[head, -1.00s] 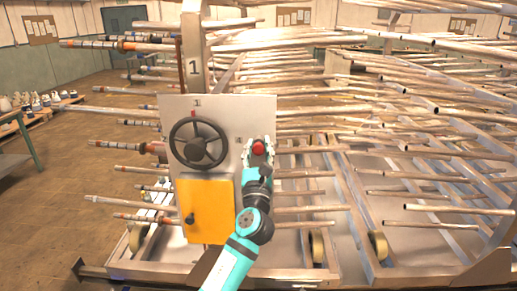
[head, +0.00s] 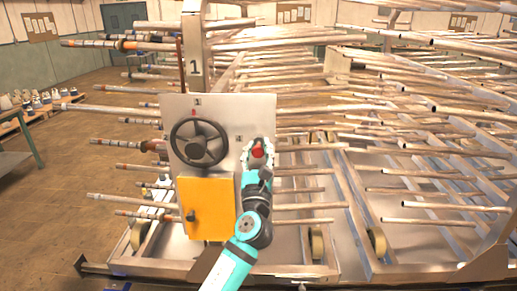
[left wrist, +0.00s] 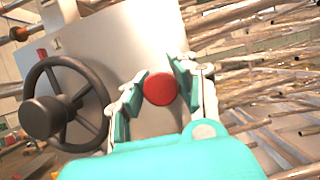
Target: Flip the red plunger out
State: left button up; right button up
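The red plunger (head: 257,152) is a round red knob at the right side of a grey upright panel (head: 226,110). My left gripper (head: 258,150) is at the panel with its fingers on both sides of the knob. In the left wrist view the red plunger (left wrist: 160,89) sits between the two fingertips of my left gripper (left wrist: 160,78), which are close against its sides. The plunger's stem is hidden behind the knob and fingers. My right gripper is in neither view.
A black handwheel (head: 203,141) is left of the plunger, with an orange box (head: 207,208) below it. Metal tubes (head: 420,150) on a rack fill the right side, and several ends stick out left of the panel. The floor (head: 60,190) at left is open.

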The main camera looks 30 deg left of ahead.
pick_arm(q)
jog(key=shift+o, duration=1.1)
jog(key=shift+f, duration=0.35)
jog(key=o, duration=0.3)
jog(key=shift+s+d+r, duration=0.15)
jog(key=shift+s+r, duration=0.1)
jog(key=shift+o, duration=0.2)
jog(key=v, duration=1.2)
